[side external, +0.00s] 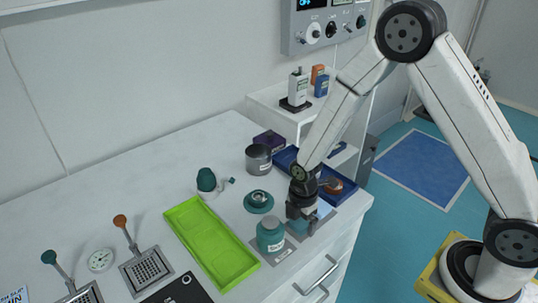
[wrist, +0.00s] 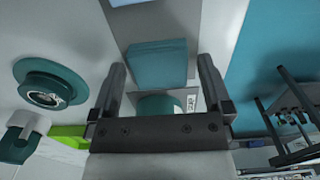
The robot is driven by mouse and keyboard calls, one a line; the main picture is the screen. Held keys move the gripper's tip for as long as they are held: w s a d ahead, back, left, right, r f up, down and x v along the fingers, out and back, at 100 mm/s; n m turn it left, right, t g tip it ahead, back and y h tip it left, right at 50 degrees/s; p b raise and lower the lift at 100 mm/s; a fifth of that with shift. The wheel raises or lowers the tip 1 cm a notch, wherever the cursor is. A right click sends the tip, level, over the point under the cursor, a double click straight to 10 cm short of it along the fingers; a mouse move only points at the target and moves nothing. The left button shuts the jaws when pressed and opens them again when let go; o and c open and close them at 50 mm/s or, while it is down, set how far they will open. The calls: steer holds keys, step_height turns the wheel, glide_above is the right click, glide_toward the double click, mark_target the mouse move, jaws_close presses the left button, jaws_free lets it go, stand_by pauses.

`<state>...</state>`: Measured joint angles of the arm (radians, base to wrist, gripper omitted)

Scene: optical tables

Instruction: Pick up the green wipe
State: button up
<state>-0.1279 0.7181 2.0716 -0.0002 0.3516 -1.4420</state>
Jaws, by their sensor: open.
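The green wipe (wrist: 157,63) is a teal, folded square pad lying on a grey mat. In the wrist view it lies between and beyond the two fingertips of my gripper (wrist: 162,72), which are spread apart with nothing held. In the side view my gripper (side external: 301,222) points down low over the right end of the bench and hides much of that spot. Whether the fingers touch the wipe cannot be told.
A teal jar (side external: 270,236) stands close left of my gripper. A green round dish (side external: 258,201), a grey jar (side external: 258,159) and a dark blue tray (side external: 338,190) are behind. A lime tray (side external: 212,242) lies left. The bench edge is close on the right.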

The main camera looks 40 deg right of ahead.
mark_target(300, 222)
steer(key=c, duration=1.3)
steer(key=shift+o, duration=0.2)
steer(key=shift+r, duration=0.1)
step_height(300, 222, up, 10)
